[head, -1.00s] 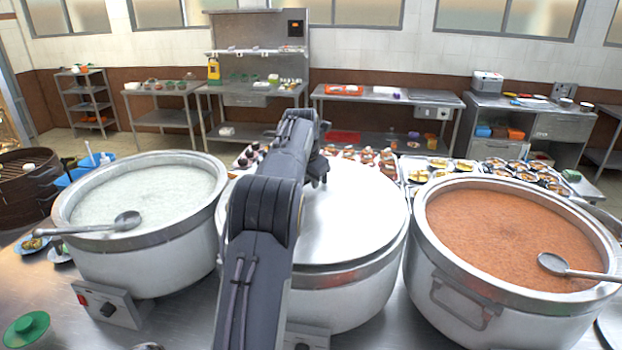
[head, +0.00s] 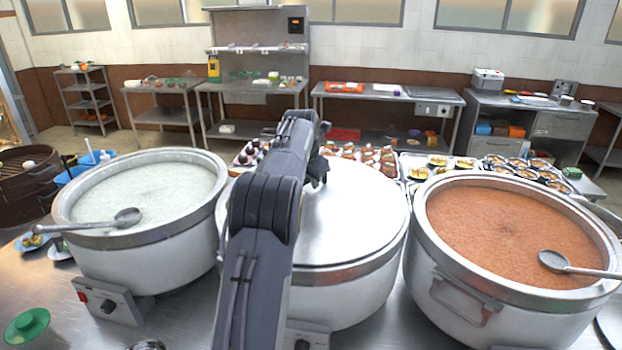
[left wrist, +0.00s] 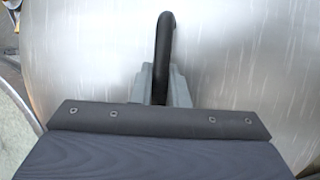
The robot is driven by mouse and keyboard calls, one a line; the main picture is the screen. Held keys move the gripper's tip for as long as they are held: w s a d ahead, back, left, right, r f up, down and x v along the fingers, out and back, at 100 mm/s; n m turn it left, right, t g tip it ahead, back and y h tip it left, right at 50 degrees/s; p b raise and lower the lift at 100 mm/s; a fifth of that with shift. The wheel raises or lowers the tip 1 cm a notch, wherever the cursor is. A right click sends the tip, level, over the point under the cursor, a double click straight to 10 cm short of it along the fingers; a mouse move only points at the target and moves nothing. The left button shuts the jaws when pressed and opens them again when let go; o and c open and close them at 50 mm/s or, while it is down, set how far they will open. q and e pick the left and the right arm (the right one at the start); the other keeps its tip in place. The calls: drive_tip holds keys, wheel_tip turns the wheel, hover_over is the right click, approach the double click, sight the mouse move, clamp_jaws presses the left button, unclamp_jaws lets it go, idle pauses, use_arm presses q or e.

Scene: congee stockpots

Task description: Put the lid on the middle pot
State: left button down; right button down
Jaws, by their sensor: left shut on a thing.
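The middle pot (head: 350,303) is a large pale metal stockpot between two open pots. The broad silver lid (head: 360,220) covers its mouth, level as far as I see, with its front edge along the rim. I cannot tell whether a small gap is left under it. My left gripper (head: 318,172) is over the lid, partly hidden by my own arm. In the left wrist view its fingers (left wrist: 163,85) are shut on the lid's dark curved handle (left wrist: 164,42), with the lid's brushed surface beneath. My right gripper is not in view.
The left pot (head: 150,262) holds white congee and a ladle (head: 128,217). The right pot (head: 480,300) holds orange-brown congee and a ladle (head: 553,260). Both stand close to the middle pot. Trays of small dishes (head: 520,168) lie behind. A green lid (head: 27,326) is at front left.

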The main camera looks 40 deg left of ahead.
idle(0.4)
use_arm(q)
drive_tip(key=c, duration=1.4)
unclamp_jaws()
drive_tip(key=shift+o, duration=0.4)
drive_tip(key=shift+f, duration=0.2)
drive_tip(key=b+v, duration=0.1)
drive_tip(key=v, duration=0.7)
